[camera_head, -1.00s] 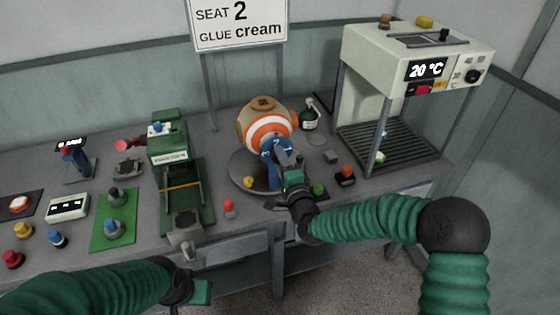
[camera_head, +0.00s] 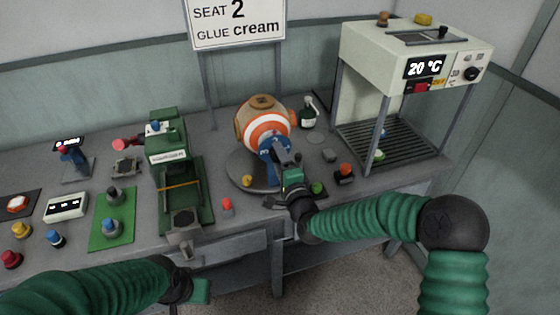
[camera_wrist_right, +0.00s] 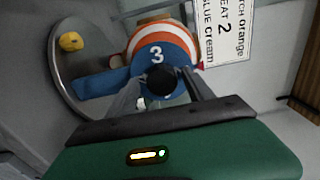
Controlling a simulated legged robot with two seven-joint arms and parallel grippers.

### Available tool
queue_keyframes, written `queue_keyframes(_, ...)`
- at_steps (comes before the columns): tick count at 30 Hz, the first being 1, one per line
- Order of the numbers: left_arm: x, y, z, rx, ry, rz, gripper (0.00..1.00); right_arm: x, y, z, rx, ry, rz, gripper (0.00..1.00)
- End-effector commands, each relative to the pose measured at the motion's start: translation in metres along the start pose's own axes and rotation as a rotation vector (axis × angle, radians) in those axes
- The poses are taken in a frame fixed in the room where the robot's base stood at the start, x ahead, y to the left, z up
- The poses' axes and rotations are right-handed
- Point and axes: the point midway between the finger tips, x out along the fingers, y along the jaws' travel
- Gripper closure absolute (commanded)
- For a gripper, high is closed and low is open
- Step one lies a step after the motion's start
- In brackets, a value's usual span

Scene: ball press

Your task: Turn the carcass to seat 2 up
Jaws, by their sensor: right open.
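The carcass (camera_head: 264,124) is a ball with tan, orange, white and blue parts. It sits on a round grey dish (camera_head: 238,172) in the middle of the bench. In the right wrist view its blue part (camera_wrist_right: 147,60) carries a "3", with orange and white bands (camera_wrist_right: 160,35) behind. My right gripper (camera_head: 283,158) is at the ball's near side. Its fingers are apart in the wrist view (camera_wrist_right: 165,88), with a dark round knob (camera_wrist_right: 160,82) between them; contact is unclear. My left gripper (camera_head: 200,291) is low at the left, away from the ball; its fingers are unclear.
A sign (camera_head: 237,22) reads "SEAT 2, GLUE cream". A green press (camera_head: 168,150) stands left of the dish, and a white oven-like machine (camera_head: 415,60) stands right. A dark bottle (camera_head: 308,112) is behind right. Small coloured knobs crowd the bench front.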

Motion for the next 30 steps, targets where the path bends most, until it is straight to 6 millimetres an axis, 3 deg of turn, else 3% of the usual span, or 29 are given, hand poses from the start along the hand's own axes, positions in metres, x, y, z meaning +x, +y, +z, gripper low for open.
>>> queue_keyframes(5,0.000,0.000,0.000,0.000,0.000,0.000,0.64,-0.016,0.000,0.000,-0.001,-0.001,0.000,0.39)
queue_keyframes(15,0.001,0.000,0.000,0.000,0.000,0.000,0.64,-0.112,0.001,-0.001,-0.001,0.000,0.003,0.39)
queue_keyframes(21,0.001,0.000,0.000,0.000,0.000,0.000,0.64,-0.155,0.002,-0.001,0.000,0.000,0.004,0.39)
queue_keyframes(30,0.001,0.000,0.000,0.000,0.000,0.000,0.64,-0.167,0.002,-0.001,0.001,0.000,0.002,0.39)
